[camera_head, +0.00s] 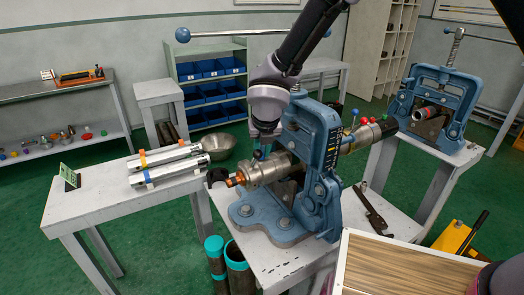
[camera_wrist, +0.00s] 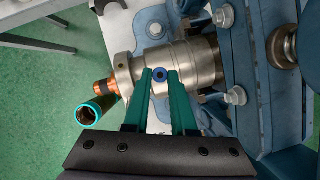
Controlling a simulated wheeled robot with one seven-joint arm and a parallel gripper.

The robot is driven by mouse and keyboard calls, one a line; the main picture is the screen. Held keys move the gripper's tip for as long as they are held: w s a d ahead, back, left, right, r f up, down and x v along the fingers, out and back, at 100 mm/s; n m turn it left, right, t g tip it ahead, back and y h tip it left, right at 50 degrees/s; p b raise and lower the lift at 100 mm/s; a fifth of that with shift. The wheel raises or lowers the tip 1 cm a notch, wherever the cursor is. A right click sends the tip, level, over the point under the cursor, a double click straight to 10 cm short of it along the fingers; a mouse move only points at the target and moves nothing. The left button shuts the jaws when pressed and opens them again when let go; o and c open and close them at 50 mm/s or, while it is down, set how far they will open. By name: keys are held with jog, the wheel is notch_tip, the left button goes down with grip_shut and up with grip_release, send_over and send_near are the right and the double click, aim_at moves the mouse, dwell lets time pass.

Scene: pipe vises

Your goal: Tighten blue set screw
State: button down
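The blue set screw (camera_wrist: 159,75) sits on the silver collar fitting (camera_wrist: 190,62), its round head facing the wrist camera. My gripper (camera_wrist: 160,73) has its two green fingertips on either side of the screw head, close to it. Whether they press on it cannot be told. In the camera_head view my gripper (camera_head: 260,152) points down onto the fitting (camera_head: 262,170), which is held in the near blue pipe vise (camera_head: 325,140). An orange-copper pipe end (camera_head: 235,180) sticks out at the left of the fitting.
A wrench (camera_head: 371,212) lies right of the vise. Green-rimmed tubes (camera_head: 236,262) stand below. Another vise (camera_head: 436,100) stands behind right.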

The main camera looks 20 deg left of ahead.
jog(key=shift+m, duration=0.3)
jog(key=m, duration=0.1)
jog(key=m+h, duration=0.1)
jog(key=m, duration=0.1)
jog(key=m+h, duration=0.1)
jog(key=m, duration=0.1)
jog(key=shift+a+t, duration=0.35)
jog(key=shift+t, duration=0.05)
jog(key=m+h, duration=0.1)
jog(key=m, duration=0.2)
jog(key=m+h, duration=0.1)
jog(key=m, duration=0.1)
jog(key=shift+a+m+g, duration=0.2)
jog(key=shift+m+g, duration=0.1)
jog(key=shift+m, duration=0.1)
jog(key=m, duration=0.2)
jog(key=m+g+h, duration=0.1)
jog(key=m, duration=0.1)
jog(key=m+h, duration=0.1)
jog(key=m, duration=0.1)
jog(key=shift+w+a+r+g, duration=0.1)
jog(key=shift+w+a+g, duration=0.1)
jog(key=shift+a+g, duration=0.1)
jog(key=m, duration=0.2)
jog(key=m+g, duration=0.1)
jog(key=m, duration=0.1)
jog(key=m+g, duration=0.1)
jog(key=m, duration=0.1)
jog(key=shift+w+h, duration=0.25)
jog(key=shift+h, duration=0.15)
